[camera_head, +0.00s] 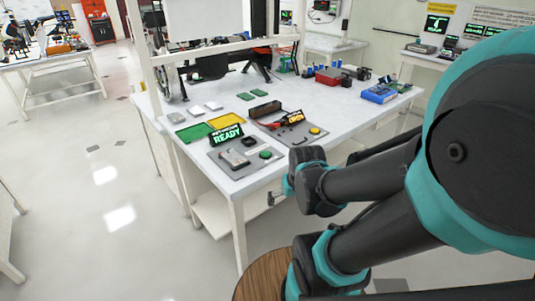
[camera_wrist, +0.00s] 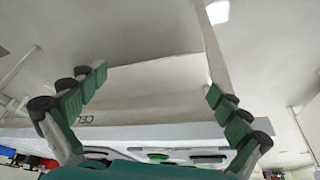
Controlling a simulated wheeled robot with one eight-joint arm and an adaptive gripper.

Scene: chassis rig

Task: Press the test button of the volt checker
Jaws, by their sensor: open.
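Two button units stand on the white workbench (camera_head: 190,150). The farther one has an orange display (camera_head: 293,117), red and black leads (camera_head: 272,124) and a yellow button (camera_head: 315,131); it looks like the volt checker, but its label is unreadable. The nearer grey unit (camera_head: 232,164) has a green READY display (camera_head: 226,135) and a green button (camera_head: 265,154). My gripper (camera_head: 275,198) is beyond the bench's front edge, low and apart from both units. In the wrist view my gripper (camera_wrist: 158,88) is open, with nothing between its fingers. A green round part (camera_wrist: 157,156) shows beyond the bench edge.
A red box (camera_head: 328,77) and a blue box (camera_head: 379,94) stand farther back. A frame post (camera_head: 146,60) rises at the bench's left. The bench's front edge lies between my gripper and the units.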

